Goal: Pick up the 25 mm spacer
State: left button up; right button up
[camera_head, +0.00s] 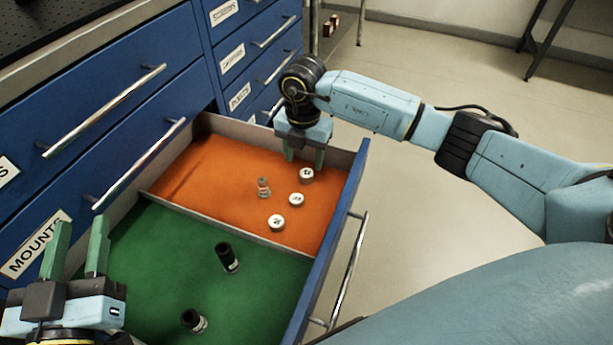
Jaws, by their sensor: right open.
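The open drawer's orange compartment (200,165) holds three round, white-topped pieces marked with numbers too small to read. They are a far one (306,175), a middle one (297,199) and a near one (276,222). I cannot tell which is the 25 mm spacer. A small metallic stepped piece (263,187) stands to their left. My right gripper (304,160) points down at the compartment's far right, fingers apart, just behind the far white-topped piece, with nothing visible between them. My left gripper (76,250) is open and empty at the left, over the drawer's near left side.
The green compartment (165,250) holds two black cylindrical parts, one (227,258) near the middle and one (194,320) nearer me. A low divider (230,229) separates the compartments. The blue drawer front (330,245) and its handle (350,265) border the right. Closed labelled drawers stand behind.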

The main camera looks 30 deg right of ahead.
aim_at(307, 172)
jog(key=f, duration=0.1)
jog(key=f+b, duration=0.2)
jog(key=shift+s+d+f, duration=0.15)
jog(key=shift+d+f, duration=0.1)
jog(key=shift+d, duration=0.05)
jog(key=shift+f, duration=0.45)
pick_arm(q)
notch_tip(307, 172, up, 6)
jog(key=s+t+h, duration=0.1)
jog(key=s+t, duration=0.1)
jog(key=t, duration=0.3)
jog(key=shift+s+h, duration=0.3)
pick_arm(e)
jog(key=c, duration=1)
jog(key=shift+c, duration=0.2)
pick_arm(q)
jog(key=shift+w, duration=0.1)
pick_arm(e)
jog(key=shift+r, duration=0.2)
